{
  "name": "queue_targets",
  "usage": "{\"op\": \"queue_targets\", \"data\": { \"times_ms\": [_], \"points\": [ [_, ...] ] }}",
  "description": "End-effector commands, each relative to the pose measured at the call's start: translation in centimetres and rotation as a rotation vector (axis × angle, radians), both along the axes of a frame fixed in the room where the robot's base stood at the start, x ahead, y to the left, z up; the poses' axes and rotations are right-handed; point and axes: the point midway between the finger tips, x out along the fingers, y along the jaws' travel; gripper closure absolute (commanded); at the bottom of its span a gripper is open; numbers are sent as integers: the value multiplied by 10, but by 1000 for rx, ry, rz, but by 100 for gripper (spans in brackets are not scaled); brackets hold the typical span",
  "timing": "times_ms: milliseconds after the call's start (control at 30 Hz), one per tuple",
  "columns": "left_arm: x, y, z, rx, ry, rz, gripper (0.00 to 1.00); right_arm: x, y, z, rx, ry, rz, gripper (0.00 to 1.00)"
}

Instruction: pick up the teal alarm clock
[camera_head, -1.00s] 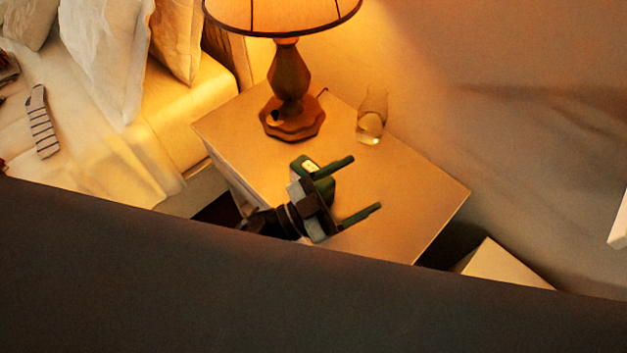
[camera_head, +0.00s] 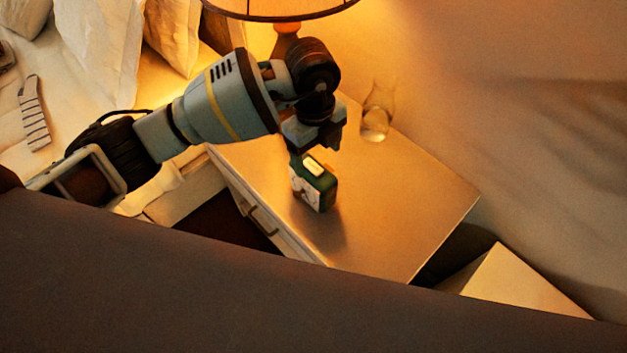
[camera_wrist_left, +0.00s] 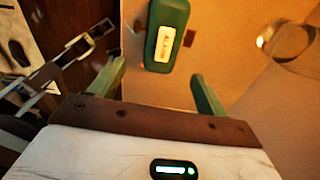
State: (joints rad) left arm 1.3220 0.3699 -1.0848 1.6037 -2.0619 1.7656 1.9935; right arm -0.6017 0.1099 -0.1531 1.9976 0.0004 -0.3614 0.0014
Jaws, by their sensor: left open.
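The teal alarm clock (camera_head: 315,184) stands upright on the nightstand (camera_head: 395,210), with a pale button on its top and a light face toward the lower left. My left gripper (camera_head: 304,150) is just above and behind the clock in the head view, pointing down. In the left wrist view the clock (camera_wrist_left: 166,36) lies beyond the open fingers (camera_wrist_left: 155,92), roughly between their lines but nearer the left one. The fingers look apart from it and hold nothing. My right gripper is not in view.
A lit lamp (camera_head: 285,10) stands behind my left arm, its base hidden by it. A glass (camera_head: 376,118) stands to the right on the nightstand. The bed with pillows is at the left. A drawer handle (camera_head: 260,222) is on the nightstand's front. The nightstand's right half is clear.

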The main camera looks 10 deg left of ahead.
Motion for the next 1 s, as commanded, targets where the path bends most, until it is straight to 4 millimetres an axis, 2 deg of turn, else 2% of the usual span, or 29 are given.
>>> {"op": "queue_targets", "data": {
  "times_ms": [100, 267, 533, 767, 1000],
  "points": [
    [9, 11, 5, 58, -27, 36, 24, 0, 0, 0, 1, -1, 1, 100],
    [10, 13, 6, 66, -32, 42, 24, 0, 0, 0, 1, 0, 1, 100],
    [9, 12, -18, 63, -27, 40, 24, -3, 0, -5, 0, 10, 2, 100],
    [9, 12, -23, 62, -30, 38, 24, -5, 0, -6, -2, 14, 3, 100],
    [10, 12, -50, 63, -27, 39, 24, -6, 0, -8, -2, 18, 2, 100]
  ]
}}
